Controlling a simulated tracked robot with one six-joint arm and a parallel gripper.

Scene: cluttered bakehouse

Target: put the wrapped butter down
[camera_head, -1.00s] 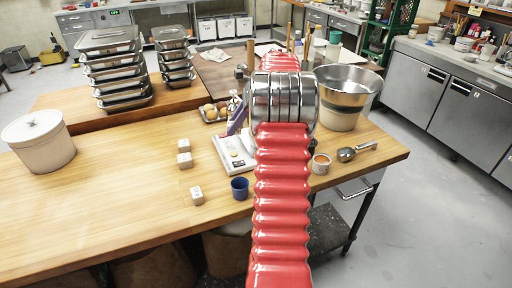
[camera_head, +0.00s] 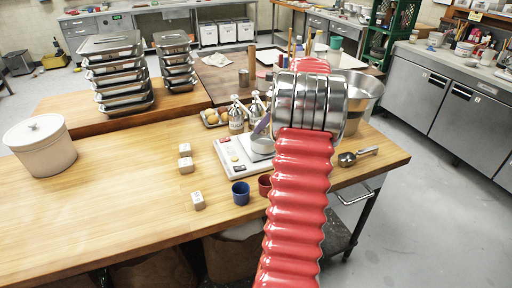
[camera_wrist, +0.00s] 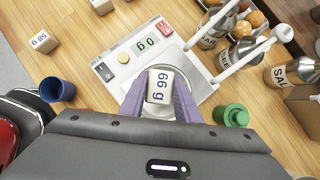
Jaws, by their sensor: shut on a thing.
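My gripper (camera_wrist: 160,80) has purple fingers shut on a white wrapped butter block (camera_wrist: 160,88) marked 66 g. In the wrist view the block is over the round metal pan of the white kitchen scale (camera_wrist: 125,62); I cannot tell whether it touches the pan. The scale display appears to read 0 g. In the head view the scale (camera_head: 228,154) stands on the wooden table, and one purple finger (camera_head: 262,124) shows beside my arm. The held butter is hidden there.
Several small wrapped blocks (camera_head: 186,165) lie left of the scale, one marked 58 g (camera_wrist: 41,40). A blue cup (camera_head: 240,192) and a red cup (camera_head: 265,185) stand in front. Pump bottles (camera_head: 236,118) stand behind.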

